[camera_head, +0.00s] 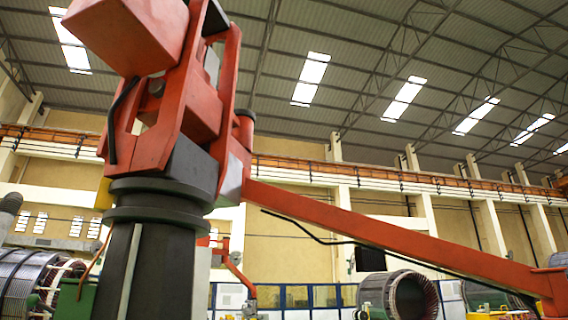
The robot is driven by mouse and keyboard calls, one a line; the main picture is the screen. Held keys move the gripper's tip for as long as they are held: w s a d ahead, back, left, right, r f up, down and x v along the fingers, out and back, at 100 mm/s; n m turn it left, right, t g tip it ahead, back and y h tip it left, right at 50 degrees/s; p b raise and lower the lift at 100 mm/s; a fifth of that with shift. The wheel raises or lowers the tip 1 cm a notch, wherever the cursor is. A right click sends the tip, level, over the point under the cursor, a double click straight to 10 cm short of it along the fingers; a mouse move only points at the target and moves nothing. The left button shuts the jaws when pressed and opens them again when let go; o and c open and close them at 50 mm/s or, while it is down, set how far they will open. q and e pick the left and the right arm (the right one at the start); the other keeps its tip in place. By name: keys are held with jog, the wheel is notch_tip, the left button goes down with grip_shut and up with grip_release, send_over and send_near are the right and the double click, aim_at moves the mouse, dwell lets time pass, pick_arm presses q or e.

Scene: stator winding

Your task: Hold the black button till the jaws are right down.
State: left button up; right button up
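Neither of my grippers shows in the head view. No black button and no jaws that I can make out are in view. A large orange machine (180,125) on a thick dark column (160,260) fills the left and middle of the view. Its long orange beam (390,235) slopes down to the right edge. Whether the button or jaws belong to this machine cannot be told from here.
A large ring-shaped stator core (400,295) stands low, right of centre. Another ribbed cylinder with windings (35,280) is at the lower left. A blue-framed partition (310,296) runs behind. The hall's roof and upper walls fill the background.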

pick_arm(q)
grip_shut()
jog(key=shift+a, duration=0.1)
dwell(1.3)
